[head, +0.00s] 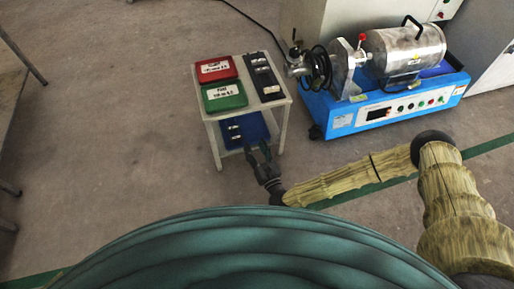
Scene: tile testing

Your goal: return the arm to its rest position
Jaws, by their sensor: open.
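My gripper (258,157) is open and appears empty. It is at the end of my arm, which reaches in from the right in a yellowish sleeve. In the head view it shows in front of the lower right side of a small white table (281,137), near the blue tray (244,130) on the lower level. I cannot tell whether the gripper touches the table.
A red case (215,69), a green case (223,96) and a black case (263,77) lie on the tabletop. A blue machine (345,115) with a metal cylinder (405,50) stands to the right.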

